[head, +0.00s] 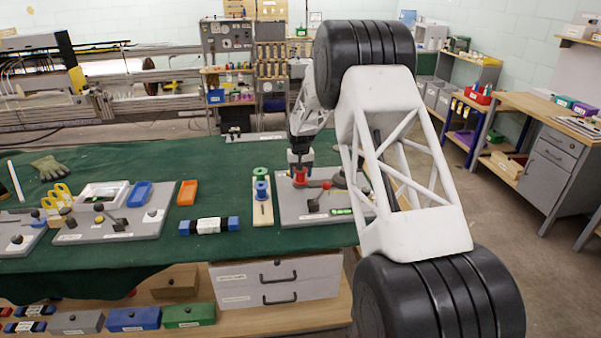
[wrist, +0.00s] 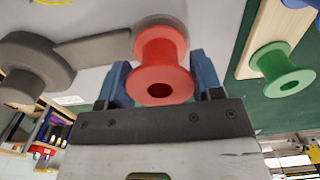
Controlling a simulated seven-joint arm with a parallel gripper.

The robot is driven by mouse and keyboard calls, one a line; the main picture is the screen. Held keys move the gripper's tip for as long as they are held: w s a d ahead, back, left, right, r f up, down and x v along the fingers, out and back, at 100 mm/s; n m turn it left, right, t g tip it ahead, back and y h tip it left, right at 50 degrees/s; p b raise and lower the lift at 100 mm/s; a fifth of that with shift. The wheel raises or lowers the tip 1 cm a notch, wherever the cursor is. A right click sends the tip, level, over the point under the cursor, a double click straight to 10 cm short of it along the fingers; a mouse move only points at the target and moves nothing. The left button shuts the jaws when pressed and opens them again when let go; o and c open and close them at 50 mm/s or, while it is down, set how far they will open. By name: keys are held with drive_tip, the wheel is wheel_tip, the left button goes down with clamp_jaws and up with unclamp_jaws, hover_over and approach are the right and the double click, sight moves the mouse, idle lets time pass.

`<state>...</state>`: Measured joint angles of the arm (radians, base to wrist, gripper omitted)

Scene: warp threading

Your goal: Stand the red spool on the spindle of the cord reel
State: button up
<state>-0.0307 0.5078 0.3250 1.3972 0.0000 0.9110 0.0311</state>
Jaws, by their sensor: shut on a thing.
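The red spool (head: 300,178) is between the fingers of my gripper (head: 299,164), over the left back part of a grey board (head: 292,214). In the wrist view the red spool (wrist: 160,65) fills the space between the blue fingers of my gripper (wrist: 160,82), which is shut on it. Directly behind the spool is a grey round piece (wrist: 162,20), joined by a flat grey arm to a dark round part (wrist: 35,60). The spindle is hidden, and I cannot tell whether the spool touches the round piece.
A wooden strip (head: 262,216) left of the board carries a green spool (head: 261,173) and a blue spool (head: 262,190). A red knob (head: 327,185) and a green level (head: 341,211) are on the board.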

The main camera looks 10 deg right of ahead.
drive_tip(key=shift+f, duration=0.3)
drive_tip(key=o, duration=0.9)
drive_tip(key=shift+r, duration=0.1)
drive_tip(key=shift+r, duration=3.85)
